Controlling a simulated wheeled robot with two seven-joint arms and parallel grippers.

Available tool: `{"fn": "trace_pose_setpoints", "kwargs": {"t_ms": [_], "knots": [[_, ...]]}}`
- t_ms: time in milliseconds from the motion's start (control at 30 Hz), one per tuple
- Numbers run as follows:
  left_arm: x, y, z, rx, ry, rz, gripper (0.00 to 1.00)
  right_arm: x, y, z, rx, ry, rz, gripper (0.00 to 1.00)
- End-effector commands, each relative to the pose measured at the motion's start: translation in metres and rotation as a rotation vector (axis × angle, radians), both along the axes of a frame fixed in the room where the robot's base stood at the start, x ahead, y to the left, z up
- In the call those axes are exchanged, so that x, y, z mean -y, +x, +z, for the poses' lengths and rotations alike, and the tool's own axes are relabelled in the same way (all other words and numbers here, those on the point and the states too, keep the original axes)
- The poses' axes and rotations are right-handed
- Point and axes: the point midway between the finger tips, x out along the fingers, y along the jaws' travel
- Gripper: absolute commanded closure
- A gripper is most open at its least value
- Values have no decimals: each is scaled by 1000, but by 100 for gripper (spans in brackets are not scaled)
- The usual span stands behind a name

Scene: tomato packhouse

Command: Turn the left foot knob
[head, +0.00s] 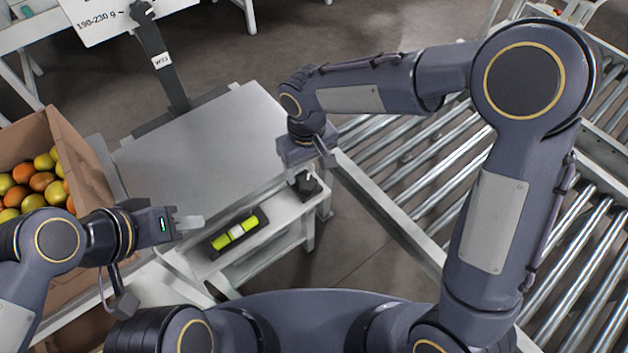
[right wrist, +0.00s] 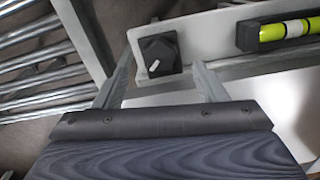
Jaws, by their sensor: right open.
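A black foot knob (head: 309,186) with a white mark sits at the right front corner of the scale stand. In the right wrist view the same knob (right wrist: 158,55) is upright, its white mark slanting. My right gripper (head: 306,168) is open above the knob, with one finger on each side of it in the right wrist view (right wrist: 163,66); contact cannot be told. My left gripper (head: 189,222) is at the stand's left front corner; whether its jaws are open is unclear. No second knob is visible there. A spirit level (head: 234,232) with a yellow-green vial lies on the front ledge.
The grey scale plate (head: 205,140) is bare. A cardboard box (head: 75,165) of tomatoes stands at the left. A roller conveyor (head: 400,215) runs along the right. A sign (head: 105,15) and post stand behind the plate. Floor shows between stand and conveyor.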

Motion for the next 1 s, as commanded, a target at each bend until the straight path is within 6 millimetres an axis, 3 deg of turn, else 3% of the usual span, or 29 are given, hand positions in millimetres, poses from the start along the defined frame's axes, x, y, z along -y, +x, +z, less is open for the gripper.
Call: {"fn": "trace_pose_setpoints", "kwargs": {"t_ms": [100, 300, 700, 1000], "knots": [[0, 0, -7, 0, 0, 0, 64, 1, -1, -24, -5, -1, 0, 35], [0, 0, -13, 0, 0, 0, 64, 1, 0, -51, -3, -1, -2, 35], [0, 0, -14, 0, 0, 0, 64, 1, 0, -59, -1, 0, -2, 35], [0, 0, -14, 0, 0, 0, 64, 1, 0, -59, -1, 0, -1, 73]]}}
